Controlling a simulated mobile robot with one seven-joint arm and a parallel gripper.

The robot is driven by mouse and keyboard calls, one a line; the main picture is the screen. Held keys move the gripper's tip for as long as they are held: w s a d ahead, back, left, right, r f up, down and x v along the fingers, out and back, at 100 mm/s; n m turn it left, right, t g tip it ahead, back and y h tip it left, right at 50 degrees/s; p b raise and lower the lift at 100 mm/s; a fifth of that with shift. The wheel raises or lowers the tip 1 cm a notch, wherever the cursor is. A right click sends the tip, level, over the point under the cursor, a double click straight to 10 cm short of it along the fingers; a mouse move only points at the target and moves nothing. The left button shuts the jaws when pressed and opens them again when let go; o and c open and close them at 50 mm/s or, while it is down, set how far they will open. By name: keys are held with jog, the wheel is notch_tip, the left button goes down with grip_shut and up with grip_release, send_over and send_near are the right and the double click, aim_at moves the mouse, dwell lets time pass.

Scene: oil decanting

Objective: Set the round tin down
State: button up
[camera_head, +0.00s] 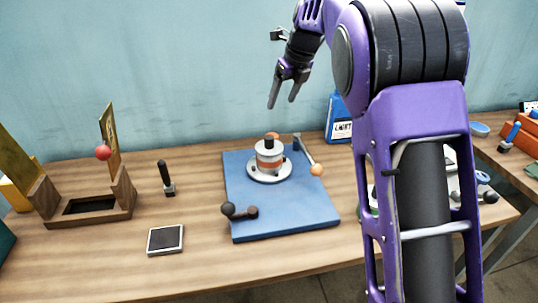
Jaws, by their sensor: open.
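A round tin-like cylinder (269,158) with grey and orange bands and a dark knob on top stands upright on a pale round plate (286,174). The plate lies on the blue board (290,216) on the wooden bench. I cannot tell for sure that this cylinder is the round tin. My gripper (281,104) is open and empty, fingers pointing down. It shows above the cylinder in the picture, apart from it, in front of the blue wall.
A lever with an orange ball (316,170) and a dark two-ball handle (240,211) are on the board. A blue labelled container (338,128) stands behind. Left are a wooden frame (90,219), a black-handled tool (166,178) and a dark square pad (165,240). My arm hides the bench's right part.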

send_near(269, 137)
jog(key=x, duration=0.2)
jog(key=w+x, duration=0.1)
jog(key=x, duration=0.2)
jog(key=shift+a+b, duration=0.1)
jog(key=shift+b, duration=0.25)
jog(key=shift+a+f, duration=0.1)
jog(key=shift+f, duration=0.5)
jog(key=x, duration=0.4)
jog(key=shift+s+f, duration=0.2)
jog(key=shift+s, duration=0.1)
grip_shut()
jog(key=shift+r, duration=0.15)
